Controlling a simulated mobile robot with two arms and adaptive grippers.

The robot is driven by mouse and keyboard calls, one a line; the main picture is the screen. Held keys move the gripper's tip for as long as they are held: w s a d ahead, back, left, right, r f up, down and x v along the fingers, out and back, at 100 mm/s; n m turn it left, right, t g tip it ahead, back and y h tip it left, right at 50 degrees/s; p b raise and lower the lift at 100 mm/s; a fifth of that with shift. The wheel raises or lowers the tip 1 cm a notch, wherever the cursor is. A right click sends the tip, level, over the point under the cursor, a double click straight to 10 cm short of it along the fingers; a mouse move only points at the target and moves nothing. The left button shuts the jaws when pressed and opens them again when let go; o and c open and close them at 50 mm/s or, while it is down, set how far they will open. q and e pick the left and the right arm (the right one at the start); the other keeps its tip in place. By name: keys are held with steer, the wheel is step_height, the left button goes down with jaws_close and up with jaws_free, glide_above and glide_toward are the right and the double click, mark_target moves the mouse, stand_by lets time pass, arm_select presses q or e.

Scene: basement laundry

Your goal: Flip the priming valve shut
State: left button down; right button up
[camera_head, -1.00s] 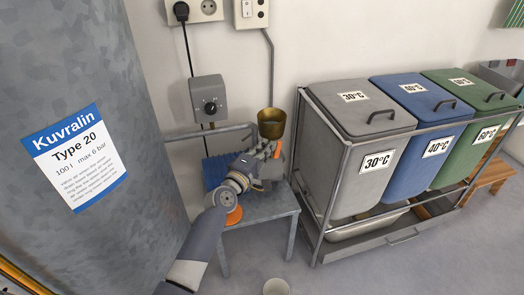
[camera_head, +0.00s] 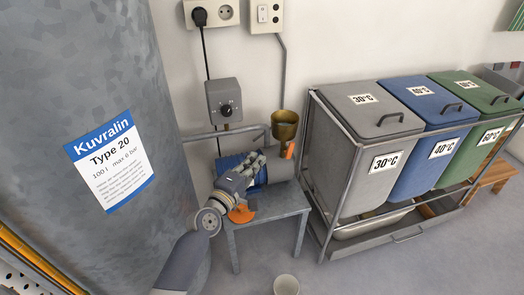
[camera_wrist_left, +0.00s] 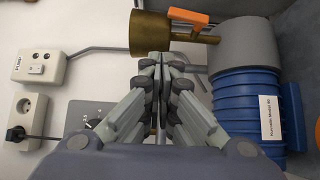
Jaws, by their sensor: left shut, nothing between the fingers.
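The priming valve shows as a small orange lever (camera_head: 290,151) just under a brass funnel (camera_head: 285,124). In the left wrist view the orange lever (camera_wrist_left: 190,18) lies roughly along the brass stem (camera_wrist_left: 200,37) between the funnel (camera_wrist_left: 149,32) and the grey end of the blue pump (camera_wrist_left: 240,100). My left gripper (camera_head: 260,158) is shut and empty, left of the lever and apart from it in the head view. In the left wrist view its fingertips (camera_wrist_left: 163,58) sit just below the funnel's image. My right gripper is not in view.
The pump stands on a grey metal table (camera_head: 268,205) beside a large tank (camera_head: 80,70). A control box with a dial (camera_head: 224,100) and sockets (camera_head: 212,13) are on the wall. Laundry bins (camera_head: 362,145) in a metal frame stand close on the right. A pale cup (camera_head: 286,285) is on the floor.

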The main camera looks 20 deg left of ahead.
arm_select(q)
steer(key=shift+s+a+r, duration=0.1)
steer(key=shift+s+a, duration=0.05)
steer(key=shift+s, duration=0.45)
steer(key=shift+s+a+r, duration=0.1)
steer(key=shift+s, duration=0.5)
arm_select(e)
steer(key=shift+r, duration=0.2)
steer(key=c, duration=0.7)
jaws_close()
arm_select(q)
steer(key=s+d+f+m+g+h, duration=0.2)
steer(key=s+d+f+m+g, duration=0.55)
steer(key=s+m, duration=0.35)
steer(key=s+a+f+m+g+y, duration=0.2)
steer(key=s+a+m+g, duration=0.1)
steer(key=s, duration=0.8)
steer(key=s+a+f+m+g+y, duration=0.3)
steer(key=s, duration=0.8)
steer(key=shift+a+f+m, duration=0.15)
steer(key=shift+a+m, duration=0.05)
steer(key=shift+m, duration=0.2)
steer(key=shift+g, duration=0.25)
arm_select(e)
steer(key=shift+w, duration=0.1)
